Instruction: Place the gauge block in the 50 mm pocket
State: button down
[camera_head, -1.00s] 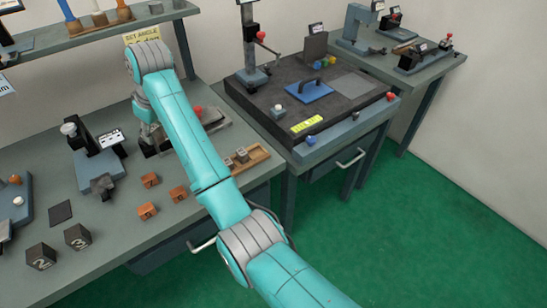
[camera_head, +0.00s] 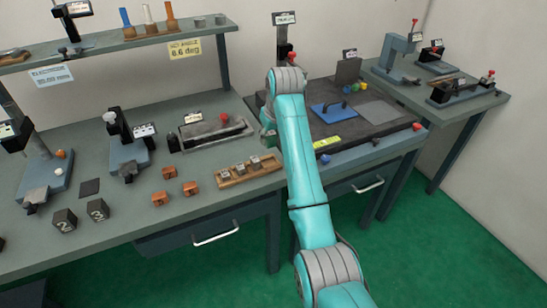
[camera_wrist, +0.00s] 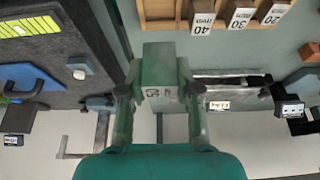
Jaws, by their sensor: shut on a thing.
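In the wrist view my gripper (camera_wrist: 158,80) is shut on a grey gauge block (camera_wrist: 162,62), whose face carries a marking that looks like 50. The wooden rack (camera_wrist: 160,26) is at the top of that view. It holds blocks marked 40 (camera_wrist: 202,17), 30 (camera_wrist: 238,17) and 20 (camera_wrist: 274,12). An empty pocket (camera_wrist: 158,9) lies left of the 40 block, beyond the held block in the picture. In the head view the rack (camera_head: 270,164) sits at the bench's front edge, left of my arm. My gripper and held block are mostly hidden there.
A dark surface plate (camera_head: 350,130) with a blue plate (camera_head: 333,113) stands right of the bench. Orange blocks (camera_head: 190,188) and numbered dark cubes (camera_head: 98,209) lie left of the rack. A grey vise-like fixture (camera_head: 215,133) is behind it.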

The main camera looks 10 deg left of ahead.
jog(key=shift+a+f, duration=0.1)
jog(key=shift+f, duration=3.5)
jog(key=shift+f, duration=0.1)
jog(key=c, duration=1.1)
grip_release()
jog(key=v, duration=1.2)
